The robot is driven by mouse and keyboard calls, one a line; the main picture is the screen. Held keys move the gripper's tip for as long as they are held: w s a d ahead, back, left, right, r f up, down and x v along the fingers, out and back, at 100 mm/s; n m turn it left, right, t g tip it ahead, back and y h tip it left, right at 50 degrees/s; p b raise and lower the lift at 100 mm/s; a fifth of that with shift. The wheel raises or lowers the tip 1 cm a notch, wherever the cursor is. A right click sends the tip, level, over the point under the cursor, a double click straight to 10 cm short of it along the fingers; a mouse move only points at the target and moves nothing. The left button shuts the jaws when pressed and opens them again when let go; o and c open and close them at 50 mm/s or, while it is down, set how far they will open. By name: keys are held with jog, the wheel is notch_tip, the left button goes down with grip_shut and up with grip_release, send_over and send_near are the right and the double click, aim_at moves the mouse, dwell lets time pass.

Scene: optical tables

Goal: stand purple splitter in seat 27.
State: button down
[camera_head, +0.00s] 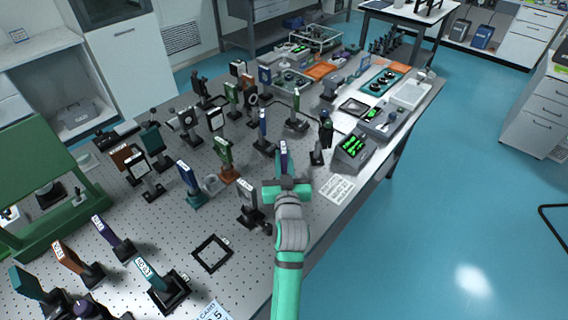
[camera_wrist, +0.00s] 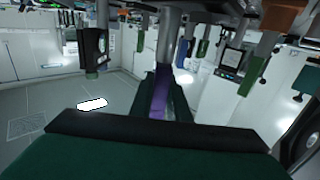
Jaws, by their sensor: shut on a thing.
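My gripper (camera_head: 286,180) is over the right part of the perforated optical table and is shut on the purple splitter (camera_head: 283,155). The splitter is a narrow upright plate with a pale label at its top, partly hidden by my gripper. In the wrist view the splitter (camera_wrist: 161,92) shows as a purple strip beyond the dark finger bar. I cannot tell whether its base touches the table. An empty square black frame (camera_head: 196,246) with a small tag lies on the table to the lower left of my gripper. Its number is too small to read, so I cannot tell which seat is 27.
A black mounted part (camera_head: 247,194) stands just left of my gripper. Several mounted plates crowd the table's left and middle, including another purple one (camera_head: 112,238). A grey device with green displays (camera_head: 353,146) and a printed sheet (camera_head: 337,188) lie to the right. A green stand (camera_head: 40,215) is far left.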

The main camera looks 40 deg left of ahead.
jog(key=shift+f, duration=1)
jog(key=c, duration=1.7)
grip_release()
jog(key=shift+f, duration=0.1)
jog(key=v, duration=1.2)
jog(key=shift+d, duration=0.1)
